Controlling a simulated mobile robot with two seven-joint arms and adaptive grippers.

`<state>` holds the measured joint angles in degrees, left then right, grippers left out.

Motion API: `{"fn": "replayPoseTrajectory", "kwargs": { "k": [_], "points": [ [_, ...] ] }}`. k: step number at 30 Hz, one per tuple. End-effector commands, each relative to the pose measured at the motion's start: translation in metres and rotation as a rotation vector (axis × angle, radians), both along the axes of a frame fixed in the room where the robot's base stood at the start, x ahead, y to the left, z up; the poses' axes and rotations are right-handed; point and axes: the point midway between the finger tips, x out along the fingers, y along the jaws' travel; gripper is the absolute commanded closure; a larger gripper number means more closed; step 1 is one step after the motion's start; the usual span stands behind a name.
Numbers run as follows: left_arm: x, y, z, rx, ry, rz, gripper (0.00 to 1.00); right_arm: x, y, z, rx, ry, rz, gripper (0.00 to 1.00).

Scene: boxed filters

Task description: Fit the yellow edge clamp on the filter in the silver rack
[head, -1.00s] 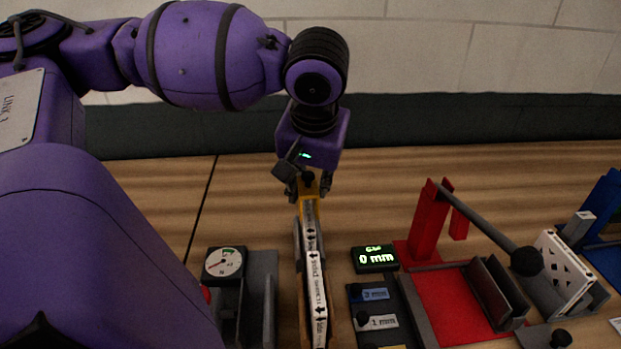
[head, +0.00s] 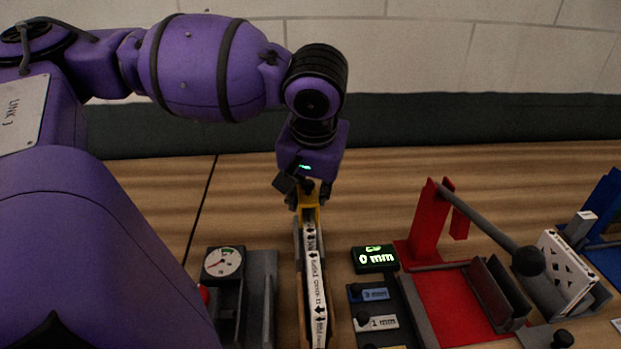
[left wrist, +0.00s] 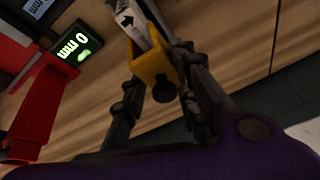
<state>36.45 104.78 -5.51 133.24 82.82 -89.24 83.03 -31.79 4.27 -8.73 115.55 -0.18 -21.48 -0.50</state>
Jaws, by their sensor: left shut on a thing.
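The filter (head: 316,290) stands on edge, its narrow white arrow-marked side facing up, in a slim rack (head: 299,262) at the centre of the head view. The yellow edge clamp (head: 308,213) is at the filter's far end. In the left wrist view the clamp (left wrist: 150,66) has the filter's white end (left wrist: 128,22) between its sides; how deep it sits is hard to tell. My left gripper (head: 309,197) is shut on the clamp from behind, with a dark finger either side. My right gripper is not in view.
A display (head: 375,259) reading 0 mm stands close right of the rack, above a dark holder with labelled pieces (head: 376,322). A round dial gauge (head: 224,262) is on the left. A red lever fixture (head: 428,222) stands further right. The wood behind is clear.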

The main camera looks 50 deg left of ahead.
Motion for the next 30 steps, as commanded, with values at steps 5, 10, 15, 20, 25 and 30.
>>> {"fn": "replayPoseTrajectory", "kwargs": {
  "k": [5, 10, 15, 20, 25, 30],
  "points": [
    [0.000, 0.000, -0.004, -0.001, 0.001, 0.000, 1.00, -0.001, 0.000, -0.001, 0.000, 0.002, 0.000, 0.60],
    [0.000, 0.000, -0.008, 0.000, 0.002, 0.001, 1.00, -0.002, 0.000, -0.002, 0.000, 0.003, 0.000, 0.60],
    [0.000, 0.000, -0.011, 0.001, 0.002, 0.000, 1.00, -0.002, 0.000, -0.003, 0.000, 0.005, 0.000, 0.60],
    [0.000, 0.000, -0.014, 0.001, 0.002, 0.000, 1.00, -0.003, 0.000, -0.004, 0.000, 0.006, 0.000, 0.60],
    [0.000, 0.000, -0.018, 0.000, 0.002, 0.000, 1.00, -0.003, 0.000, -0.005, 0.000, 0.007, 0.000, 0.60],
    [0.000, 0.000, -0.021, 0.000, 0.002, 0.000, 1.00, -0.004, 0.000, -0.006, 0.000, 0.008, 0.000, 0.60]
  ]
}}
